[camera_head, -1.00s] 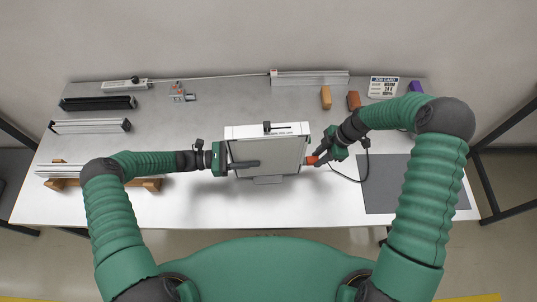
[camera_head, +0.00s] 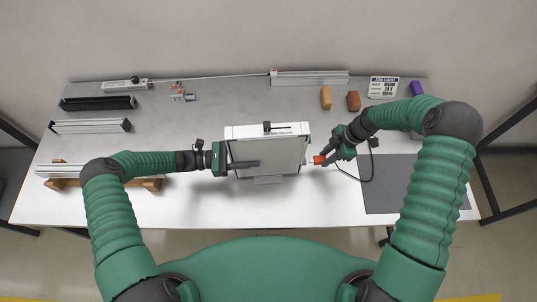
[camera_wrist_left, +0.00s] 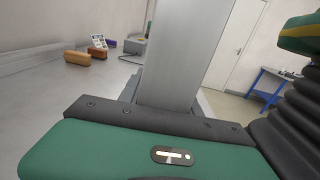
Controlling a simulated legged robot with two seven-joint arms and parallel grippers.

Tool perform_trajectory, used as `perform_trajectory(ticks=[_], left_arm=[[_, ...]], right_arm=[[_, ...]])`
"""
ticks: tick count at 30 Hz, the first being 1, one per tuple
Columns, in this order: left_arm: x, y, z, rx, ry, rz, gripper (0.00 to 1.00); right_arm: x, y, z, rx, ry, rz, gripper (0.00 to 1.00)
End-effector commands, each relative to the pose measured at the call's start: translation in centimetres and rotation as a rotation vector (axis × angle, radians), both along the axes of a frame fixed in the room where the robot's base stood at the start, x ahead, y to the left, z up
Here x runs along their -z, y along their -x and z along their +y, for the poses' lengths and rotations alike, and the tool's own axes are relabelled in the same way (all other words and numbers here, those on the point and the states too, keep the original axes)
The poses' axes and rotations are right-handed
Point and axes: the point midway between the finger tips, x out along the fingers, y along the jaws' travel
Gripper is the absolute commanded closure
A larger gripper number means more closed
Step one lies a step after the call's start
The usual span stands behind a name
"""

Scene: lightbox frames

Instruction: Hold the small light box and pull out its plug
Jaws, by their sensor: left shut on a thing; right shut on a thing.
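The small light box (camera_head: 280,152) stands near the middle of the table, its grey panel tilted up. It also fills the middle of the left wrist view (camera_wrist_left: 185,60). My left gripper (camera_head: 243,164) is shut on the light box at its left side. My right gripper (camera_head: 326,158) is to the right of the box, shut on the orange plug (camera_head: 319,160). The plug's pale tip points at the box, with a gap between them. The fingertips in the left wrist view are hidden.
A dark mat (camera_head: 385,190) lies at the right. An orange block (camera_head: 326,97), a brown block (camera_head: 353,101) and a sign card (camera_head: 382,87) stand at the back. Bars and a black rail (camera_head: 97,103) lie at the left. The front middle is clear.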

Motion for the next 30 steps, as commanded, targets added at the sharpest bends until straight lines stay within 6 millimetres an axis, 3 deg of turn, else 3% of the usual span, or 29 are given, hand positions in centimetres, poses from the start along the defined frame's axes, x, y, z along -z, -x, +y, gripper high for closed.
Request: perform_trajectory(ticks=[16,30], left_arm=[[0.0,0.0,0.0,-0.001,-0.001,0.0,1.0],[0.0,0.0,0.0,-0.001,-0.001,0.0,1.0]], right_arm=[[0.0,-0.1,-2.0,0.001,0.0,0.0,1.0],[-0.7,-0.2,-2.0,0.0,0.0,-0.002,1.0]])
